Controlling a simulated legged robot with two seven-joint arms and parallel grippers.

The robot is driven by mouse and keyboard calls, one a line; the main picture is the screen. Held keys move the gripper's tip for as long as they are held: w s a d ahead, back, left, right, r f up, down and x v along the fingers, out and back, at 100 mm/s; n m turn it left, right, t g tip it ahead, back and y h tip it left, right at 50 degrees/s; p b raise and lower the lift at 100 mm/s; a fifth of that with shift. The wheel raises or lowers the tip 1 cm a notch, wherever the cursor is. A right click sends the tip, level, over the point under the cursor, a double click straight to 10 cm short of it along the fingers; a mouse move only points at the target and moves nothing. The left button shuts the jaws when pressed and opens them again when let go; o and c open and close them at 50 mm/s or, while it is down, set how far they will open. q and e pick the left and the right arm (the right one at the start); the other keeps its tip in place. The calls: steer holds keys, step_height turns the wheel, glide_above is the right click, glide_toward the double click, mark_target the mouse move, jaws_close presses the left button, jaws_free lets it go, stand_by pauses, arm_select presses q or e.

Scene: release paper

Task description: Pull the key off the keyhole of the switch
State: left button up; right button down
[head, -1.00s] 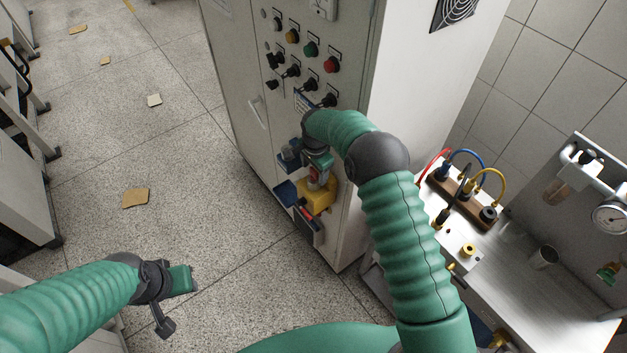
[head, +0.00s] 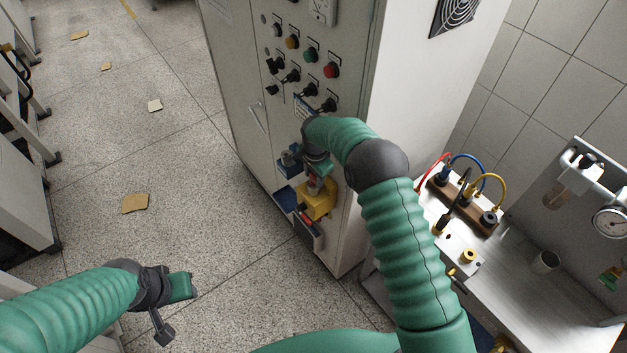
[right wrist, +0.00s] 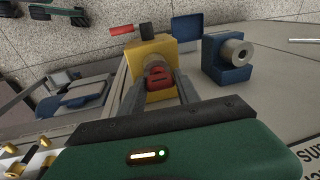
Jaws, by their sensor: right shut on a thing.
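The yellow switch (head: 320,204) is on the front of the grey cabinet, low on the panel; it also shows in the right wrist view (right wrist: 150,52). A red key (right wrist: 158,80) is in front of the switch's round grey keyhole. How deep the key sits is hidden. My right gripper (head: 315,182) is shut on the red key, with its fingers on either side of it in the right wrist view (right wrist: 158,88). My left gripper (head: 178,308) is open and empty above the floor, far from the switch.
A blue block (right wrist: 228,60) with a round metal lock is beside the yellow switch. The cabinet (head: 310,20) carries several knobs and buttons above. A metal bench (head: 530,300) with cables (head: 465,155) stands at the right.

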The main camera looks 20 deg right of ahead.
steer(key=shift+r+p, duration=1.6)
steer(key=shift+r, duration=1.1)
